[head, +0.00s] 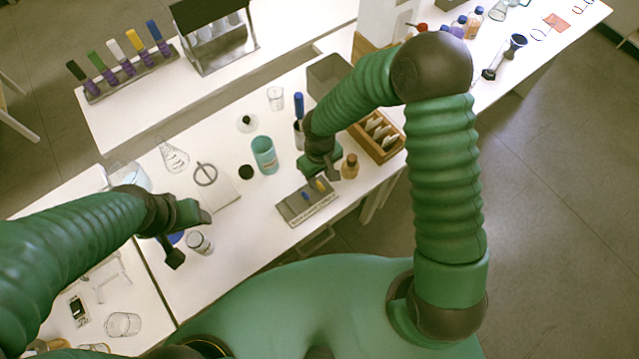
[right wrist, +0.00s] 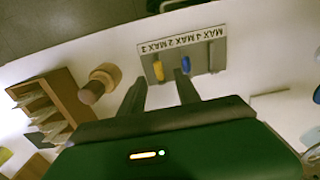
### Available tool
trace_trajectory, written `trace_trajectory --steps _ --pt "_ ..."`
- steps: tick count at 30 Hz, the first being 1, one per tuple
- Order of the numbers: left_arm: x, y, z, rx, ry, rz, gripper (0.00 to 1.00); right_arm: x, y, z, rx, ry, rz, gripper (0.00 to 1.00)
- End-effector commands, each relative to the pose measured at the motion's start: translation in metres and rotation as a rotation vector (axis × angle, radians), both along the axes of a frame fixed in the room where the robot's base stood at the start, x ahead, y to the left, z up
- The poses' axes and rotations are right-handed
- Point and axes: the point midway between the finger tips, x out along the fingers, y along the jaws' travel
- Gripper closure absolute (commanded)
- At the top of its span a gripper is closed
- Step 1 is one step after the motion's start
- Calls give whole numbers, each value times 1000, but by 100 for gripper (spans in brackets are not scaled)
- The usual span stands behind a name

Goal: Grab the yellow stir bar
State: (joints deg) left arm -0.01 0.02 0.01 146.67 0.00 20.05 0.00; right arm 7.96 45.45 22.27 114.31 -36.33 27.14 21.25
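The yellow stir bar (right wrist: 158,71) lies on a grey tray (right wrist: 202,60) in the right wrist view, with a blue stir bar (right wrist: 186,65) beside it. In the head view the yellow stir bar (head: 320,185) shows as a small patch on the tray (head: 290,213), just below my right gripper (head: 322,177). My right gripper (right wrist: 160,90) is open and empty, its two fingers pointing at the tray and apart from the stir bar. My left gripper (head: 190,238) is over the left part of the table, away from the tray, its fingers apart with nothing seen between them.
A teal cup (head: 264,156), a flask (head: 173,157) and a small jar (head: 199,243) stand to the left. The table's front edge is close to the tray.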

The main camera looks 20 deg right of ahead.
Motion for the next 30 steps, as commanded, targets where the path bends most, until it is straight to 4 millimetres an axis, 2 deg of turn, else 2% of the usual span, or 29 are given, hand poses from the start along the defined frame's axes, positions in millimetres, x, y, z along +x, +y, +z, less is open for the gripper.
trace_trajectory --steps 9,16,25,30 --pt "0 0 6 0 0 0 37 3 -3 -48 2 2 1 61" --pt "0 0 5 0 0 0 37 4 -3 -51 0 -1 -1 61" --pt "0 0 5 0 0 0 37 3 -3 -51 0 -1 0 99" --pt "0 0 5 0 0 0 37 4 -3 -51 1 -1 0 100"
